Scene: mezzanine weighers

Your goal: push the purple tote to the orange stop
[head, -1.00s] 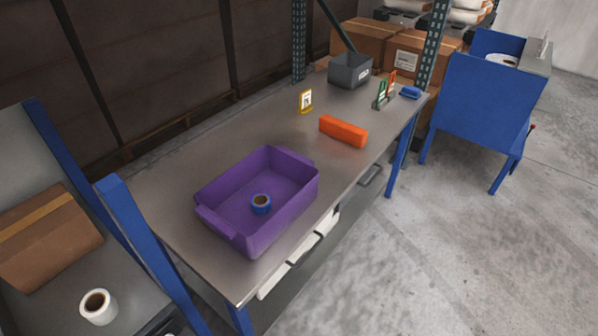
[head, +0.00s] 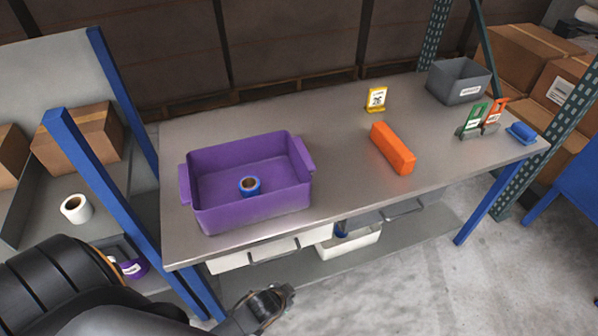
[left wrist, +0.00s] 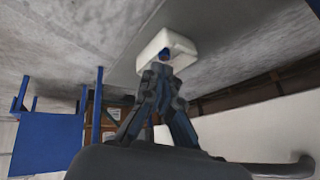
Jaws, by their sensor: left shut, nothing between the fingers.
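The purple tote (head: 250,206) stands upright on the left part of the grey table (head: 330,186), a blue tape roll (head: 250,186) inside it. The orange stop (head: 393,149) is a long block lying on the table to the right of the tote, with bare tabletop between them. My left arm comes in at the lower left of the head view, below the table's front edge and apart from the tote. In the left wrist view my left gripper (left wrist: 161,76) is shut and empty, its tips in front of a white bin (left wrist: 168,45). My right gripper is not in view.
A yellow sign (head: 376,99), a grey bin (head: 459,80), green and orange cards (head: 473,121) and a blue object (head: 521,133) stand farther right on the table. A blue post (head: 100,190) rises at the table's left. White bins sit under the table.

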